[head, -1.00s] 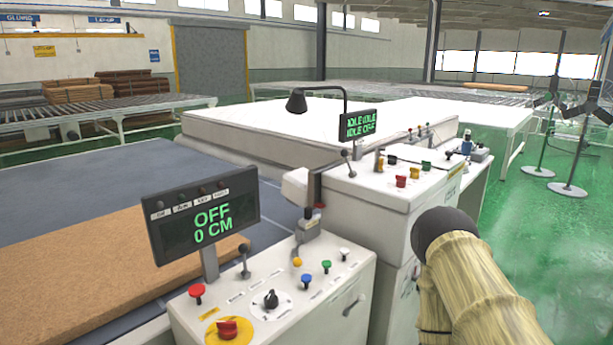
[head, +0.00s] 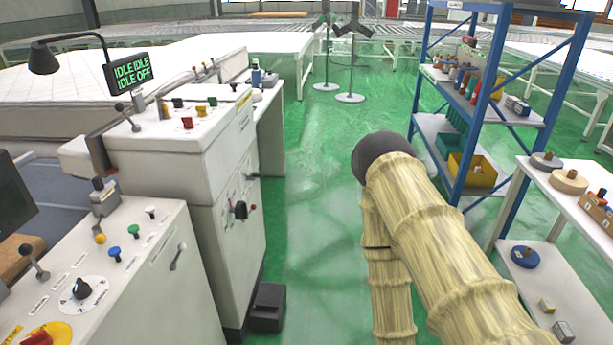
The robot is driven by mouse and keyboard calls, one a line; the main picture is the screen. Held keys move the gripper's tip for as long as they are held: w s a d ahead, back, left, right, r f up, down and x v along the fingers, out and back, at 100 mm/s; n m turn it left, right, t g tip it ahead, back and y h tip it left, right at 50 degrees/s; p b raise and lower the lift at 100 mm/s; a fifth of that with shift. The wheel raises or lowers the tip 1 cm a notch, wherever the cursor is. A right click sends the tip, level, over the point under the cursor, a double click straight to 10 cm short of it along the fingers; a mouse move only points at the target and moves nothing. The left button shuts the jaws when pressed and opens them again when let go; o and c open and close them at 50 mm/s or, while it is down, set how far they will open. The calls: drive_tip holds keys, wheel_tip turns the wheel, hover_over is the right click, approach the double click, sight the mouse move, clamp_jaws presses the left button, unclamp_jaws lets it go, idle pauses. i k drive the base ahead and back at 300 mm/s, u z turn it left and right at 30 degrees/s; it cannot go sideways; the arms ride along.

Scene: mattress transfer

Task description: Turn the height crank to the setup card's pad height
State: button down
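A small grey crank-like handle (head: 178,257) sits on the right side of the near white control console (head: 150,300). A second dark knob or crank (head: 240,209) is on the side of the taller white machine (head: 185,150) behind it. I cannot tell which of them is the height crank. No setup card can be made out. My arm, in a ribbed straw-coloured sleeve, rises at the right of centre. My gripper is not in view.
The near console has a black dial (head: 82,289), coloured buttons and a lever. A display (head: 129,72) reads IDLE and OFF. A black foot pedal (head: 267,307) stands on the floor. A blue shelf rack (head: 468,110) and white shelf unit (head: 540,215) stand right. Green floor between is clear.

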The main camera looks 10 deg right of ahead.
sight(253, 175)
drive_tip(key=z, duration=0.15)
drive_tip(key=i, duration=0.4)
drive_tip(key=z, duration=0.05)
